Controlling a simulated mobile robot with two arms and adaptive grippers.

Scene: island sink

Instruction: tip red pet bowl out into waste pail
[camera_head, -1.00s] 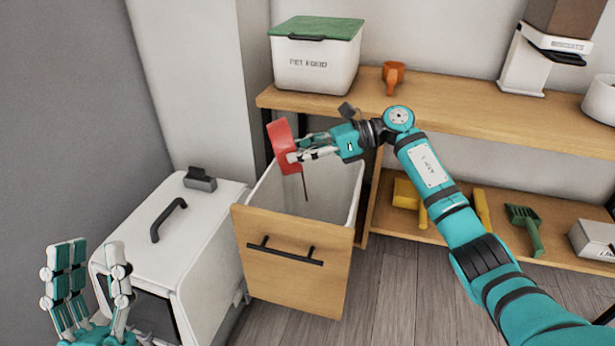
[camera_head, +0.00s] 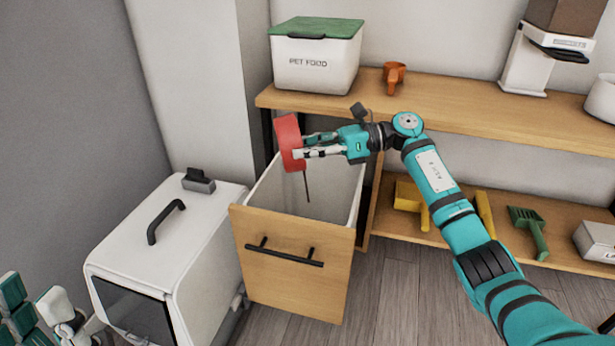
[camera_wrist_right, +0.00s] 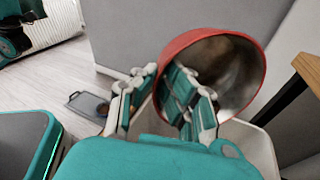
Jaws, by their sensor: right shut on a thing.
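The red pet bowl (camera_head: 289,140) is tipped on its side above the waste pail (camera_head: 343,201), a white bin behind a wooden drawer front. My right gripper (camera_head: 300,153) is shut on the bowl's wall. A thin dark streak (camera_head: 306,186) hangs below the bowl inside the pail opening. In the right wrist view the bowl (camera_wrist_right: 248,88) shows a metallic inside with a brown patch; the fingers cover part of its rim. The pail's bottom is hidden. My left gripper (camera_head: 38,308) is empty at the lower left, its fingers apart and partly cut off.
A white pet carrier (camera_head: 195,225) stands left of the pail. A wooden shelf (camera_head: 440,105) behind holds a pet food box (camera_head: 315,65) and an orange scoop (camera_head: 393,75). Yellow and green tools lie on the lower shelf. A grey tray (camera_wrist_right: 88,103) lies on the floor.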

